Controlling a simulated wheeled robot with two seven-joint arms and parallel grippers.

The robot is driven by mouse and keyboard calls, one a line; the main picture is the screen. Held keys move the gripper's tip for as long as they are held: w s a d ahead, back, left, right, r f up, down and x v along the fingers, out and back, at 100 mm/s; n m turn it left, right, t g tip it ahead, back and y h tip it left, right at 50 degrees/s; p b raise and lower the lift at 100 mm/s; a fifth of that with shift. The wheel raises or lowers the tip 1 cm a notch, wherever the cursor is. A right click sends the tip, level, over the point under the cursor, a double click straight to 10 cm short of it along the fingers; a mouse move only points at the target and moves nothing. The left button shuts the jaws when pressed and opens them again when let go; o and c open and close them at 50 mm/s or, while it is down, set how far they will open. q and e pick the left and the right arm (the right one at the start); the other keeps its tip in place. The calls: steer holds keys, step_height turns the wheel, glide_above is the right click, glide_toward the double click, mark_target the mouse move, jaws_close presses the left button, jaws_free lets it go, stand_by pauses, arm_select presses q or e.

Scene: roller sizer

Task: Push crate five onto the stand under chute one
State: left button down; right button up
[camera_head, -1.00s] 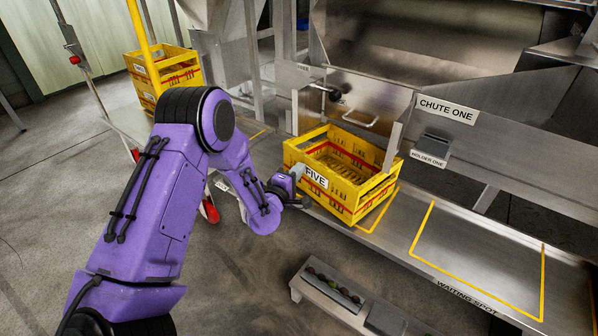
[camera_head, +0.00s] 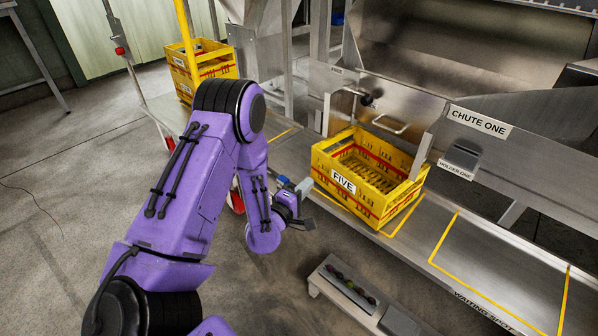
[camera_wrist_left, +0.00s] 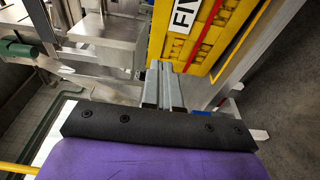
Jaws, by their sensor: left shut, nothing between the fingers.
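Crate five (camera_head: 405,208) is a yellow slatted crate with red stripes and a FIVE label. It sits upright on the metal stand (camera_head: 330,207), below the handled metal panel and left of the CHUTE ONE sign (camera_head: 480,122). Yellow outline shows along its front and right; the rest of the outline is hidden under or behind it. My left gripper (camera_head: 305,189) is shut and empty, just left of the crate's near left corner, seemingly apart from it. In the left wrist view the shut fingers (camera_wrist_left: 165,82) point toward the crate (camera_wrist_left: 205,42). My right gripper is out of view.
The empty outlined waiting spot (camera_head: 500,262) lies to the right. Another yellow crate (camera_head: 212,68) stands at the back left behind a yellow post (camera_head: 186,30). A low bench with a dark tray (camera_head: 347,286) stands in front.

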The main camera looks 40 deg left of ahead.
arm_select(q)
steer(key=s, duration=0.3)
steer(key=y+b, duration=0.1)
steer(key=b, duration=0.7)
glide_toward(337, 183)
steer(key=w+a, duration=0.3)
steer(key=shift+w+d+f+n, duration=0.1)
steer(key=shift+w+d+n, duration=0.1)
steer(key=shift+w+d, duration=0.25)
steer(key=shift+w+d+n, duration=0.2)
steer(key=shift+w, duration=0.45)
steer(key=shift+w+d+b, duration=0.3)
steer(key=shift+w+b, duration=0.05)
steer(key=shift+w, duration=0.1)
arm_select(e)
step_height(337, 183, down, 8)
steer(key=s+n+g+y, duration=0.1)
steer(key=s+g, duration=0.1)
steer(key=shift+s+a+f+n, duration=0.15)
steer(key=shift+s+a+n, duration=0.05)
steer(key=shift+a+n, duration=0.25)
